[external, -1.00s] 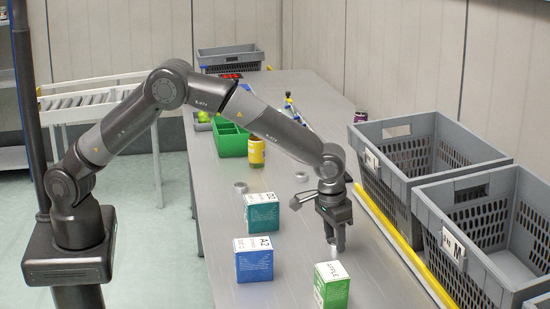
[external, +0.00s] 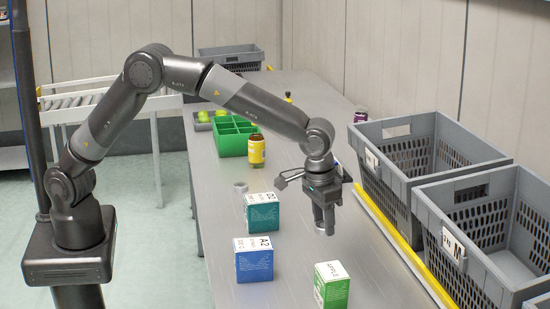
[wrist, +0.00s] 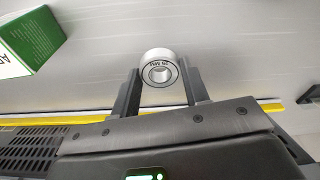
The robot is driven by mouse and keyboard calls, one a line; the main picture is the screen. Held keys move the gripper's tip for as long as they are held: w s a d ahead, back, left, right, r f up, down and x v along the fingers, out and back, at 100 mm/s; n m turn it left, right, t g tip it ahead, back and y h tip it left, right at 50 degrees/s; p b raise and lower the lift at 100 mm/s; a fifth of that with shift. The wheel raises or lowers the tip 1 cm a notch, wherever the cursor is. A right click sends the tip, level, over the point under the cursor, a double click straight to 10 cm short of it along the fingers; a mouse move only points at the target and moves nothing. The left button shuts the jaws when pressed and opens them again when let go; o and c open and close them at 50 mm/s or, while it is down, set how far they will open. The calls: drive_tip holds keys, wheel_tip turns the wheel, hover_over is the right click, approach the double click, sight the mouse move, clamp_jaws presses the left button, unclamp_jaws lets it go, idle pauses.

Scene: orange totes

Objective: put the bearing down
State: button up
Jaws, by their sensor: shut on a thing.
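The bearing (wrist: 161,57) is a short silver ring with dark lettering and a central hole. In the wrist view it sits between the fingertips of my gripper (wrist: 162,78), which is shut on it. In the external view my gripper (external: 325,225) points down over the right part of the grey table (external: 300,265), near the yellow edge strip. The bearing shows there only as a small light patch at the fingertips. I cannot tell whether it touches the table.
A green-and-white box (external: 332,287) stands in front of my gripper, a teal box (external: 262,213) and a blue box (external: 253,260) to its left. Another silver ring (external: 240,187) lies behind the teal box. Grey crates (external: 400,200) line the right, beyond the yellow strip (external: 390,235).

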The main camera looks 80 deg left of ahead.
drive_tip(key=s+d+r, duration=0.4)
drive_tip(key=w+a, duration=0.3)
drive_tip(key=a, duration=1.1)
drive_tip(key=w+a, duration=0.2)
drive_tip(key=a, duration=1.1)
drive_tip(key=w+a+f, duration=0.1)
drive_tip(key=a+f, duration=0.1)
drive_tip(key=a, duration=0.1)
drive_tip(key=w+a+f, duration=0.2)
drive_tip(key=a, duration=0.1)
drive_tip(key=w+a+f, duration=0.2)
drive_tip(key=a+f, duration=0.1)
drive_tip(key=a, duration=0.1)
drive_tip(key=shift+w+a+f, duration=0.2)
drive_tip(key=shift+a+f, duration=0.05)
drive_tip(key=shift+a, duration=0.2)
drive_tip(key=shift+f, duration=1.9)
drive_tip(key=shift+f, duration=0.15)
drive_tip(key=o, duration=1)
